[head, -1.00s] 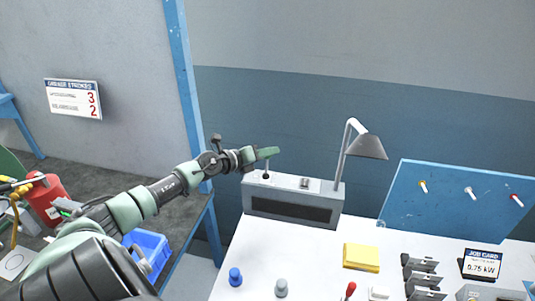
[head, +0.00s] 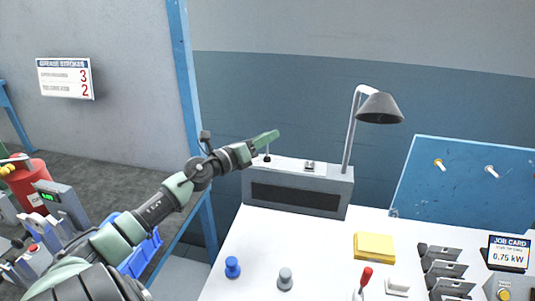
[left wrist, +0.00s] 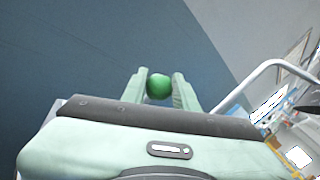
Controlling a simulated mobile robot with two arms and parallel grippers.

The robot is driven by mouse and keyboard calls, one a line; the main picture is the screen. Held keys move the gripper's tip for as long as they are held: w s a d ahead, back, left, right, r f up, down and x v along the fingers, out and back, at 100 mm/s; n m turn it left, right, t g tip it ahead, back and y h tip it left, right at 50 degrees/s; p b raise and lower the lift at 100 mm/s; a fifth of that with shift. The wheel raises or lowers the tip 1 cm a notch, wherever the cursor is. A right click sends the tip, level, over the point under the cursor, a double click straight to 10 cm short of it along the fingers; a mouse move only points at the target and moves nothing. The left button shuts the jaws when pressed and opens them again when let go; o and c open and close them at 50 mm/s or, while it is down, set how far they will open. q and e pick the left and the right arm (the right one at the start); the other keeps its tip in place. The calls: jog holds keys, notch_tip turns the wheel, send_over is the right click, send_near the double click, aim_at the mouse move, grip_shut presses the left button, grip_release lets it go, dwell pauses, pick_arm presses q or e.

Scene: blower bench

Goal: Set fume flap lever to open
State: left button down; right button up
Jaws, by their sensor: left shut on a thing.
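The fume flap lever stands on top of the long grey box (head: 297,187) at the back left of the white bench. Its thin dark stem (head: 267,155) rises from the box's left end and looks close to upright. My left gripper (head: 270,137) is at the top of this stem and hides the knob in the head view. In the left wrist view a round green knob (left wrist: 158,87) sits between the two pale green fingers of my left gripper (left wrist: 160,85), which is shut on it. My right gripper is not in view.
A desk lamp (head: 381,107) stands behind the box's right end. A yellow block (head: 374,247), a blue knob (head: 232,267) and a grey knob (head: 285,278) are on the bench. A blue pegboard (head: 458,190) stands at the right. The bench between box and knobs is clear.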

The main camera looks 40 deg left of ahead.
pick_arm(q)
jog(key=shift+s+d+f, duration=0.15)
jog(key=shift+s+f, duration=0.05)
jog(key=shift+f, duration=0.1)
jog(key=shift+s+d+b, duration=0.15)
jog(key=shift+s+b, duration=0.05)
jog(key=shift+b, duration=0.25)
jog(key=shift+s+d, duration=0.25)
jog(key=shift+s, duration=0.2)
jog(key=shift+s+f, duration=0.1)
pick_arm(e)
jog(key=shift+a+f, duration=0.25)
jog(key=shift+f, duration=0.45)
pick_arm(q)
jog(key=shift+d, duration=0.1)
jog(key=c, duration=1.1)
grip_release()
jog(key=shift+s, duration=0.1)
jog(key=shift+s, duration=0.1)
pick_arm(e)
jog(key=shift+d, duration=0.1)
